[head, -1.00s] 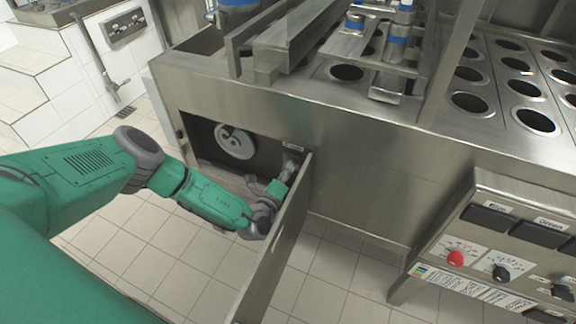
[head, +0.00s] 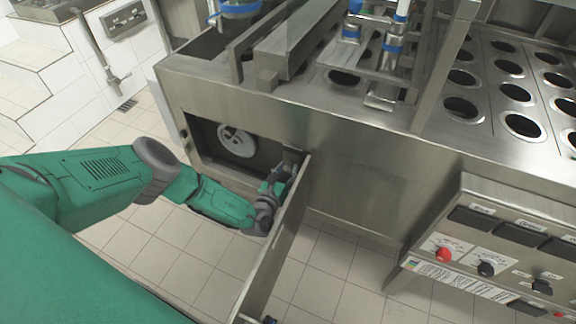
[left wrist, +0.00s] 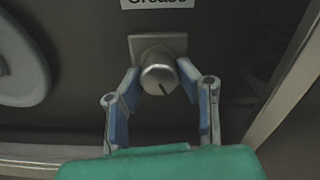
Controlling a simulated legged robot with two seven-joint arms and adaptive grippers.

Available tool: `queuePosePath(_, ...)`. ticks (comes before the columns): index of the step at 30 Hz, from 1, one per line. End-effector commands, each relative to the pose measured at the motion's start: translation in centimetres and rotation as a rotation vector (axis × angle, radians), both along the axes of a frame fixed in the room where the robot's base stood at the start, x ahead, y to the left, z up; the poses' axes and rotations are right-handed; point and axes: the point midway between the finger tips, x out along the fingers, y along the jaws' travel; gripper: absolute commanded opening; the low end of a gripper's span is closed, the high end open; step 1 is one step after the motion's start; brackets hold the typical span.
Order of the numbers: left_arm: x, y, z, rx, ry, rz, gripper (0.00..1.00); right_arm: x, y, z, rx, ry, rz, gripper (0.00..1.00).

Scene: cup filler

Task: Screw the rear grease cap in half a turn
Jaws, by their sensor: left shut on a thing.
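The grease cap (left wrist: 160,76) is a round metal knob with a dark index mark on its face, on a square metal plate in the left wrist view. A partly cut-off "Grease" label (left wrist: 158,2) is above it. My left gripper (left wrist: 160,82) is shut on the cap, one finger on each side. In the head view my left gripper (head: 284,172) reaches into the open compartment, beside the open door; the cap itself is hard to make out there. My right gripper is not in view.
The open compartment door (head: 278,245) stands close to the right of my left wrist. A grey handwheel (head: 237,141) is inside the compartment, left of the gripper. The control panel (head: 490,245) is at the lower right.

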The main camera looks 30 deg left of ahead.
Motion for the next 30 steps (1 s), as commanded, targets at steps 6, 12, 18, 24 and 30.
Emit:
queuePosePath(6,-0.5,-0.1,-0.5,0.195,0.026,-0.006,0.00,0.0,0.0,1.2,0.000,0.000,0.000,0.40)
queuePosePath(12,-0.5,-0.1,-0.5,0.346,0.035,-0.007,0.00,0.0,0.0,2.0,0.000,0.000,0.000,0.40)
queuePosePath(18,-0.5,0.0,-0.5,0.452,0.040,-0.007,0.00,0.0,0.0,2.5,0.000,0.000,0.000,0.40)
queuePosePath(24,-0.5,0.0,-0.5,0.510,0.042,-0.008,0.00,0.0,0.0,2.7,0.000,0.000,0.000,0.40)
queuePosePath(30,-0.4,0.0,-0.6,0.531,0.043,-0.008,0.00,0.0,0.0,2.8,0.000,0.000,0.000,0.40)
